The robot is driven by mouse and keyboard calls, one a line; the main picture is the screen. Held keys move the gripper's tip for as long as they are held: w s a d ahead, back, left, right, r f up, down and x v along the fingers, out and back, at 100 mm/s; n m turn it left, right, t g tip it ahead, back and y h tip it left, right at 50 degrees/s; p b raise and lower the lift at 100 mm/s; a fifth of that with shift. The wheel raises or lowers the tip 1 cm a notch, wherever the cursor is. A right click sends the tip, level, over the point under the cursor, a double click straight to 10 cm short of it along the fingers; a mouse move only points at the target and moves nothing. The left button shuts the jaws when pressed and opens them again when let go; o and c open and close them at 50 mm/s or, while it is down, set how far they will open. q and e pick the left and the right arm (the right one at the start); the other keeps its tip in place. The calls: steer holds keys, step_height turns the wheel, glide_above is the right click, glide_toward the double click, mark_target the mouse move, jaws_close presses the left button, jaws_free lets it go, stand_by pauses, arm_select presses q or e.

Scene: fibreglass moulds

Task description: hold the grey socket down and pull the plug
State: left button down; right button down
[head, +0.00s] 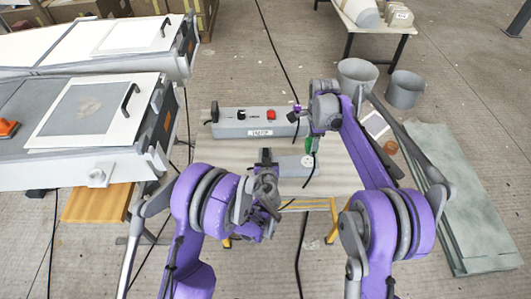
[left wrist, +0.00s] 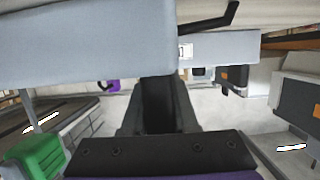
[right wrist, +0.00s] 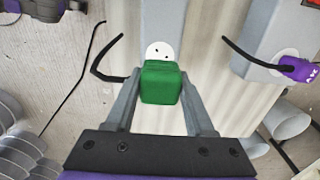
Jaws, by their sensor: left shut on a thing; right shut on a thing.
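The grey socket (head: 290,166) lies on the table, with its round white face (right wrist: 160,50) at one end. Two holes show in that face in the right wrist view. My left gripper (head: 268,160) is shut on the other end of the socket, which fills the upper left of the left wrist view (left wrist: 90,45). The green plug (right wrist: 160,84) is between the fingers of my right gripper (right wrist: 161,90), which is shut on it. The plug also shows in the head view (head: 310,145), close to the white face but apart from it.
A long grey control box (head: 225,129) with a red switch and a purple plug (right wrist: 298,69) stands behind the socket. Black cables run by the table. Two grey buckets (head: 405,90) and green-grey sheets (head: 470,200) are on the right. White mould benches (head: 60,170) stand left.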

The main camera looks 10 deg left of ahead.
steer(key=shift+r, duration=2.25)
arm_select(q)
steer(key=c, duration=0.6)
jaws_free()
steer(key=v, duration=1.2)
steer(key=shift+a+r, duration=0.15)
